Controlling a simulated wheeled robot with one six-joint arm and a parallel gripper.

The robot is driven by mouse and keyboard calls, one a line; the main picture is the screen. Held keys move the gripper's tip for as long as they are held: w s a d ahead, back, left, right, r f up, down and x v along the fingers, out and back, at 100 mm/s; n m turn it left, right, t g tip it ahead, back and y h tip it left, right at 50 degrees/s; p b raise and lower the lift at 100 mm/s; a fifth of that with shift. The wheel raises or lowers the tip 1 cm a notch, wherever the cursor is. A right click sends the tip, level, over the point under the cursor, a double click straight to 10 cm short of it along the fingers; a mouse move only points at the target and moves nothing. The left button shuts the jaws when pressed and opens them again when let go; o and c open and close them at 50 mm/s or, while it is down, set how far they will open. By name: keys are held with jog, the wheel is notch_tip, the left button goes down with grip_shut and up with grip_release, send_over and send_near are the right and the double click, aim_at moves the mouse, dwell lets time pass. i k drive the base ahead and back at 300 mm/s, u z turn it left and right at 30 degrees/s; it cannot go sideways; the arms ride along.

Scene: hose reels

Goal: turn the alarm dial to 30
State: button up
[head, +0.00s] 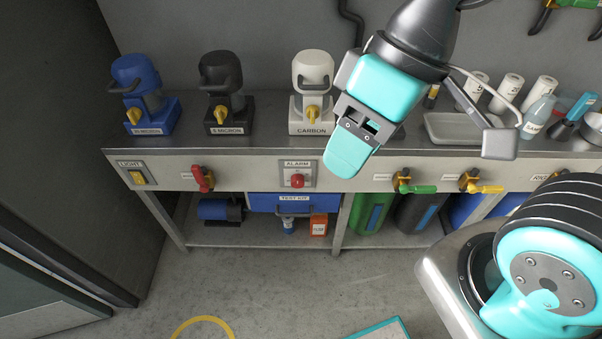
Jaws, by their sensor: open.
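The alarm dial (298,181) is a small red knob on a grey plate labelled ALARM (297,164), on the front panel of the bench. Its scale marks are too small to read. My gripper (352,143) is above and to the right of the dial in the picture, apart from it, with its turquoise fingers pointing down and left. It is open, and no object shows between the fingers. The far finger is partly hidden from this angle.
Blue (138,92), black (223,92) and white (312,92) filter housings stand on the bench above. A red valve handle (203,179) and a yellow LIGHT switch (138,178) are left of the dial. Green (417,188) and yellow (484,187) handles stick out to the right.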

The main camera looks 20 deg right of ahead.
aim_at(297, 181)
jog(key=z, duration=3.3)
jog(key=k, duration=1.7)
jog(key=u, duration=1.5)
